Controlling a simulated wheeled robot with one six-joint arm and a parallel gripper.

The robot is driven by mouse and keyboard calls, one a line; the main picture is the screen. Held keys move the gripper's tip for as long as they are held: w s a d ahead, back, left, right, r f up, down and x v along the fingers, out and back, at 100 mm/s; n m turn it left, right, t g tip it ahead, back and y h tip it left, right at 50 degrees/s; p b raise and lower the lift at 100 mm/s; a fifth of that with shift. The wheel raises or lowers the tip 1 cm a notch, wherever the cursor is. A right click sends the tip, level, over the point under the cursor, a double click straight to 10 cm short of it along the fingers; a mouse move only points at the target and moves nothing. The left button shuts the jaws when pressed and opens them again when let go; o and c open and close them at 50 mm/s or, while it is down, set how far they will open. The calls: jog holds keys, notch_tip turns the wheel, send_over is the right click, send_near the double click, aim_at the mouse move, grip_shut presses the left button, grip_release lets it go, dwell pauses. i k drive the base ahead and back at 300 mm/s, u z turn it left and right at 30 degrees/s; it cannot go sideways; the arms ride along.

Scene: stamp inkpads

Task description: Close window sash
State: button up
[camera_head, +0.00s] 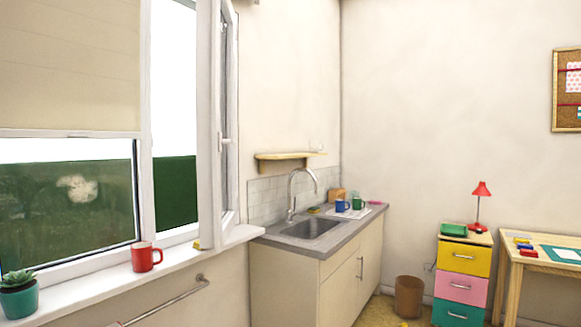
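The white window sash (210,120) stands swung open into the room at the right side of the window, seen nearly edge-on. Its handle (226,141) is on the edge facing right. The window frame (145,130) shows an uncovered opening to the left of the sash, with green outside. A small yellow object (197,244) lies on the sill at the foot of the sash; I cannot tell whether it touches the sash. My gripper is not in view.
A red mug (142,257) and a potted succulent (18,296) stand on the white sill (90,296). A blind (70,65) covers the upper left pane. A rail (165,305) runs below the sill. A sink counter (340,240) stands right of the window.

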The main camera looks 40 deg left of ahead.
aim_at(216, 27)
jog(key=i, duration=0.6)
jog(key=u, duration=2.05)
jog(key=k, duration=0.65)
jog(key=z, duration=0.65)
jog(key=i, duration=1.3)
jog(key=u, duration=0.15)
